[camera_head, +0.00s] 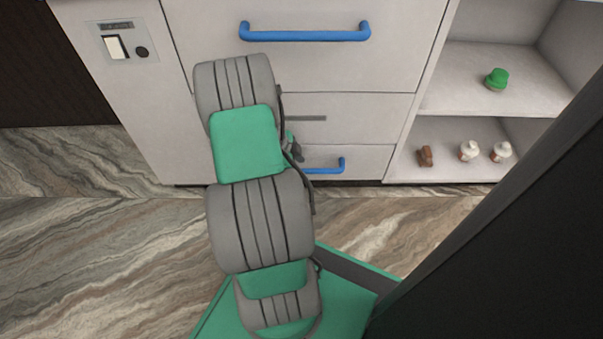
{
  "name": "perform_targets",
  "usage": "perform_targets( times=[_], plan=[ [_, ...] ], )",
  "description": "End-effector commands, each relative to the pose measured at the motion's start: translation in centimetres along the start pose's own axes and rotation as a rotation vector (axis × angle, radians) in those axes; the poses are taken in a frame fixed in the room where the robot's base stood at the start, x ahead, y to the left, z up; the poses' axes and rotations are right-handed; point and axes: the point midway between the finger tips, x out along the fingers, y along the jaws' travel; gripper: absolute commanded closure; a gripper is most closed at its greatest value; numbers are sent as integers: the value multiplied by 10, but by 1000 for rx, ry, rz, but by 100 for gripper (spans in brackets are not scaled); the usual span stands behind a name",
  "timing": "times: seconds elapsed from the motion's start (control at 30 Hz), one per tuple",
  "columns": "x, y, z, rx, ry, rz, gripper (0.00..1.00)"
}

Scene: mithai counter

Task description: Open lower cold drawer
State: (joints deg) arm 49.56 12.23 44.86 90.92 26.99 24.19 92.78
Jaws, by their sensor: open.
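The lower drawer (350,155) is a pale front at the bottom of the cabinet, and it sits flush and closed. Its blue bar handle (342,165) shows only at its right part; the left part is hidden behind my arm. My gripper (296,152) shows only as a small green and grey piece beside my arm, just above and left of the visible handle part. Most of it is hidden by my arm. It is open, and I cannot tell whether it touches the handle.
A larger upper drawer (300,68) with a blue handle (305,33) is closed. A panel with a grey slot (305,118) lies between the drawers. Open shelves (495,85) at right hold a green-topped jar (496,79) and small items. Marbled floor (100,225) is clear at left.

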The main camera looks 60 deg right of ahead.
Motion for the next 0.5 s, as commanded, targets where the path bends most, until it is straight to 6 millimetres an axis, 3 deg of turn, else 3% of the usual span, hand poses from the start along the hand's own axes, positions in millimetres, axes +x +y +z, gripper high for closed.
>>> perform_targets(
  times=[0.03,0.13,0.43,0.5],
  plan=[
    [13,1,2,1,0,1,59],
    [22,0,1,1,0,-1,59],
    [24,-1,0,-2,-1,-2,59],
    [24,-1,0,-2,-1,-2,64]
  ],
)
